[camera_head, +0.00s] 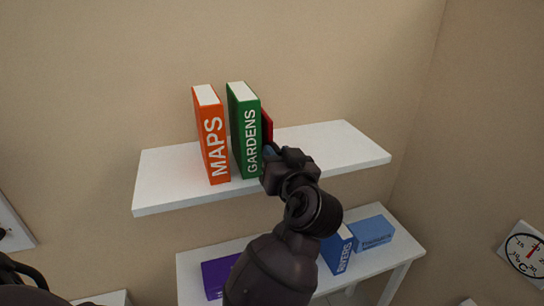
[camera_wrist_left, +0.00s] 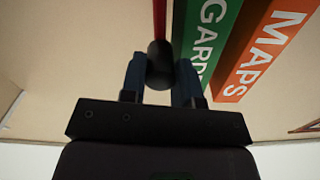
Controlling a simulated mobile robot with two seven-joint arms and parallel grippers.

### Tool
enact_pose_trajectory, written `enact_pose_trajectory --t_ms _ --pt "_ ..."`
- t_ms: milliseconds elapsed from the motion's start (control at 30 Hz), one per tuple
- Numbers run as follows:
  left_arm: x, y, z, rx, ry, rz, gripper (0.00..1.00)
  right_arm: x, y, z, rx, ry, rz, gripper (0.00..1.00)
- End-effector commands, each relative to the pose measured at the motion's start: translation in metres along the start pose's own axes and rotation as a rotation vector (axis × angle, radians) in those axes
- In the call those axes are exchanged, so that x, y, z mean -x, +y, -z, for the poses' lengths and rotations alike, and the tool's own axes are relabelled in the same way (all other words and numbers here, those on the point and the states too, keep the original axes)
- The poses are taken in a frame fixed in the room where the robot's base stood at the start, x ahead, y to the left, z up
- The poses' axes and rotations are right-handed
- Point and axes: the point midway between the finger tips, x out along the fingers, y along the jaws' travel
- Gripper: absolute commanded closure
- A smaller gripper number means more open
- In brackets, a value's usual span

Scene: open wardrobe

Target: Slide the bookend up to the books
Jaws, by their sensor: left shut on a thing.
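The red bookend (camera_head: 267,125) stands on the white wall shelf (camera_head: 325,143), just right of the green GARDENS book (camera_head: 244,130). The orange MAPS book (camera_head: 211,135) stands upright left of the green one. My left gripper (camera_head: 270,155) is at the bookend's front and hides its lower part. In the left wrist view, the gripper (camera_wrist_left: 160,77) is shut on the bookend's dark knob (camera_wrist_left: 159,62), below the red plate (camera_wrist_left: 159,20). A thin strip of wall shows there between the red plate and the green book (camera_wrist_left: 205,40). My right gripper is out of view.
The shelf is bare right of the bookend and left of the orange book. A lower white table (camera_head: 375,262) holds a blue RIVERS book (camera_head: 337,252), a light blue box or book (camera_head: 373,234) and a purple book (camera_head: 217,277). A dial (camera_head: 524,252) is at the right.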

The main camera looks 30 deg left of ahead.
Motion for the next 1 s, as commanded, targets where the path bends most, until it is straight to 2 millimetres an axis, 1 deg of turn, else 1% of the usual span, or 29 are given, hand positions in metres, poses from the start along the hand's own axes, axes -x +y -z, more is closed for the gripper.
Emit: enact_pose_trajectory --t_ms 500,533,667,700,1000 --pt "0.0033 0.0025 0.0003 -0.001 -0.003 0.002 1.0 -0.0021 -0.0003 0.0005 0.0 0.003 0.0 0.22" --pt "0.0033 0.0025 0.0003 -0.001 -0.003 0.002 0.68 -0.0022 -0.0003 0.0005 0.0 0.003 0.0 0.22" --pt "0.0034 0.0025 0.0005 -0.001 -0.002 0.001 0.48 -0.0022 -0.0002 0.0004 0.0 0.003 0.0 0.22" --pt "0.0034 0.0025 0.0005 -0.001 -0.002 0.001 0.45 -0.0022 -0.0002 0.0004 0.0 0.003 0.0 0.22" --pt "0.0033 0.0026 0.0008 0.0 -0.001 0.0 0.45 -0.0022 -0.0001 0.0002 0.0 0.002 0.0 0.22"
